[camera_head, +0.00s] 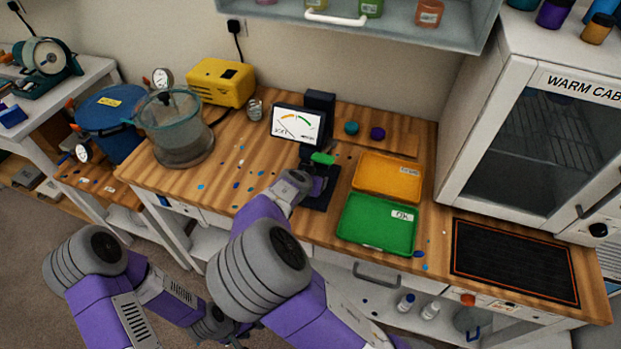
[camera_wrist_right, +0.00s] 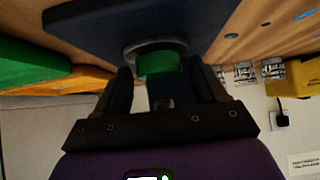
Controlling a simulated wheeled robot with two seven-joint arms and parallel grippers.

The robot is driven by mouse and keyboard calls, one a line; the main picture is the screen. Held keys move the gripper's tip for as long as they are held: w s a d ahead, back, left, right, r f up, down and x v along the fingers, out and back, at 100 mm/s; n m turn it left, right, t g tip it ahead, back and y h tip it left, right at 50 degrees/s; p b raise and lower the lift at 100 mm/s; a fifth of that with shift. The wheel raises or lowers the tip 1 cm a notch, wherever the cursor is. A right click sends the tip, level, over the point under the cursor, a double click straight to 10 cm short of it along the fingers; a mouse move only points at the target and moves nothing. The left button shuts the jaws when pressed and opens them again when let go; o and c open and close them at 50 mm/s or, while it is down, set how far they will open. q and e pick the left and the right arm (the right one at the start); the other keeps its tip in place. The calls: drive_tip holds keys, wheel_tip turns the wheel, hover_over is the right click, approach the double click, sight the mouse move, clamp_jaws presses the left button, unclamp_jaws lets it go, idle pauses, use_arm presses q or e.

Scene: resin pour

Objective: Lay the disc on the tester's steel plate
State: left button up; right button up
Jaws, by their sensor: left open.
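The green disc (camera_head: 322,158) is at the tester (camera_head: 297,124), over its dark base. In the right wrist view the green disc (camera_wrist_right: 160,66) sits against the round grey steel plate (camera_wrist_right: 130,52), just beyond my right fingertips. My right gripper (camera_wrist_right: 162,80) is around the disc with its fingers apart, a narrow gap showing on each side. In the head view my right gripper (camera_head: 314,180) is partly hidden by its own wrist. My left gripper (camera_head: 230,336) is open and empty, low in front of the bench near the bottom edge.
An orange tray (camera_head: 362,183) and a green tray (camera_head: 345,232) lie right of the tester. A blue disc (camera_head: 351,128) and a purple disc (camera_head: 377,133) lie behind. A glass-lidded pot (camera_head: 190,150) stands left; a black mat (camera_head: 515,262) and warm cabinet (camera_head: 455,180) are right.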

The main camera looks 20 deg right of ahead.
drive_tip(key=shift+o, duration=0.2)
drive_tip(key=shift+r, duration=0.1)
drive_tip(key=shift+r+p, duration=0.2)
drive_tip(key=shift+p, duration=0.1)
drive_tip(key=p+v, duration=0.2)
drive_tip(key=v, duration=1)
drive_tip(key=shift+f, duration=0.15)
